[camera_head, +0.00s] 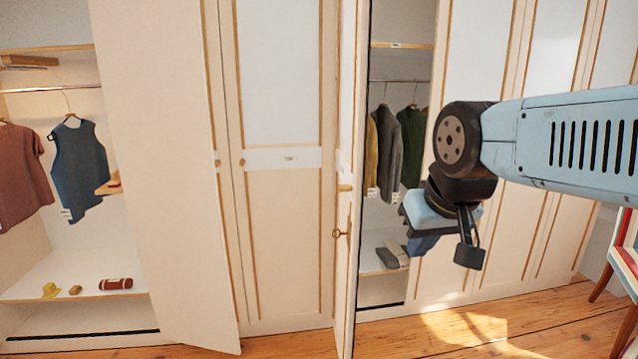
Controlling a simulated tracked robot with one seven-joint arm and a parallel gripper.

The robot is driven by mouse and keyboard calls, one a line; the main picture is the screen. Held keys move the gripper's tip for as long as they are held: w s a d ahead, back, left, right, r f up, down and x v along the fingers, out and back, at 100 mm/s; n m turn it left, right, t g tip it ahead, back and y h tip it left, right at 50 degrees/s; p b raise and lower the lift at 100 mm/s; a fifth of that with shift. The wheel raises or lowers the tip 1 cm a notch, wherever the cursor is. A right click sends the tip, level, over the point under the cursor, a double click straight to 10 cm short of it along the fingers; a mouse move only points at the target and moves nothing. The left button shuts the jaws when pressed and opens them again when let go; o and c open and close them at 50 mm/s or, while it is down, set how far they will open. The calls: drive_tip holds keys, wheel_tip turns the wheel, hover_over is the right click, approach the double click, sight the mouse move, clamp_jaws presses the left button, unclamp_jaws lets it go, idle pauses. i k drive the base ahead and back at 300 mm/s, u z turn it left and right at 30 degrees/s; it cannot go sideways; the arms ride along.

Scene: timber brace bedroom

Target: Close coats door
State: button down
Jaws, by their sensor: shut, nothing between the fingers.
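The compartment with several hanging coats (388,145) is open in the middle of the wardrobe wall. The tall cream door (346,285) at its left side stands swung out toward me, seen almost edge-on. A small handle (345,188) and a key (340,233) show on it. My gripper (440,245) is shut and empty. It hangs in front of the coats compartment's right side, to the right of the open door and apart from it in the picture.
Another door (165,150) stands open at left, beside a compartment with a red-brown shirt (22,165) and a blue vest (78,165). A closed panel (285,220) lies between. Wooden floor (500,325) is clear in front; a chair (622,265) stands far right.

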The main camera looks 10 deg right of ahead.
sight(354, 30)
drive_tip(key=u, duration=0.05)
drive_tip(key=i, duration=1)
drive_tip(key=z, duration=0.05)
